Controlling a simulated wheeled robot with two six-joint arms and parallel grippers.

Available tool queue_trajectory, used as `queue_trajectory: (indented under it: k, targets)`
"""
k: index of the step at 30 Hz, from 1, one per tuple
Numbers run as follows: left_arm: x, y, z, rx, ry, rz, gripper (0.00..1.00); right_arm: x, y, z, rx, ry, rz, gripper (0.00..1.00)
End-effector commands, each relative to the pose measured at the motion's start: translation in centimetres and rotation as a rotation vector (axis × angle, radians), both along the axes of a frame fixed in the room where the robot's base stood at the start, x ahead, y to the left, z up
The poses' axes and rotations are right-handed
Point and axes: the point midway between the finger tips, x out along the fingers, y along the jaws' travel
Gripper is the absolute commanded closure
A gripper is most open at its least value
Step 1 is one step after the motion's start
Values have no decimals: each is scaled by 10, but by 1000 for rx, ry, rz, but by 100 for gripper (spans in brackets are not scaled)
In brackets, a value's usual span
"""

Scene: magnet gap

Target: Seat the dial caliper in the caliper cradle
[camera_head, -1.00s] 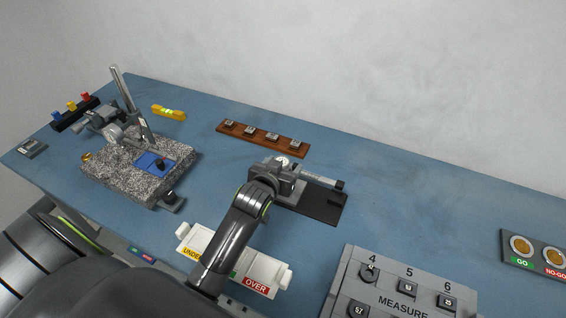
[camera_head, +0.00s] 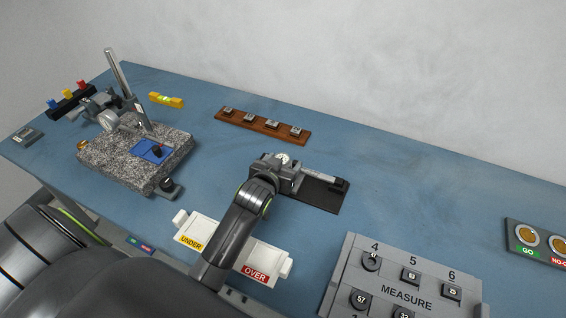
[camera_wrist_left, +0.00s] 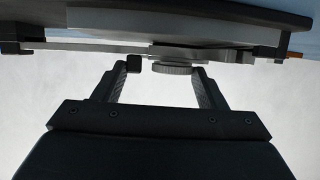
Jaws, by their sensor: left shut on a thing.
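The dial caliper (camera_head: 317,176) is grey with a round white dial and a dark tip at the right end of its beam. My left gripper (camera_head: 275,177) is shut on its body near the dial. In the left wrist view the caliper (camera_wrist_left: 180,50) spans the top of the picture, with the fingers of my left gripper (camera_wrist_left: 160,88) reaching up to it. The dark caliper cradle (camera_head: 324,198) lies on the table under the caliper and is partly covered by it. I cannot tell whether the caliper touches the cradle. My right gripper is out of view.
A granite plate (camera_head: 120,160) with a dial stand is at left. A wooden rack (camera_head: 262,127) lies behind the cradle. The white UNDER and OVER bins (camera_head: 215,236) and a grey MEASURE board (camera_head: 405,272) are in front. The blue table (camera_head: 420,190) is clear right of the cradle.

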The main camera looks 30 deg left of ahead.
Motion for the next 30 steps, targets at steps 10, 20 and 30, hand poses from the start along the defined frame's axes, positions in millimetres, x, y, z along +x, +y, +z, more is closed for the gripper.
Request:
queue_trajectory:
  k: [10,20,30]
  targets:
    - [0,0,1,0,-2,0,62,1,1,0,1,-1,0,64]
    - [0,0,-2,0,-2,0,62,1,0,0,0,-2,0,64]
    - [0,0,-3,0,-2,0,14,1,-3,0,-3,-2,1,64]
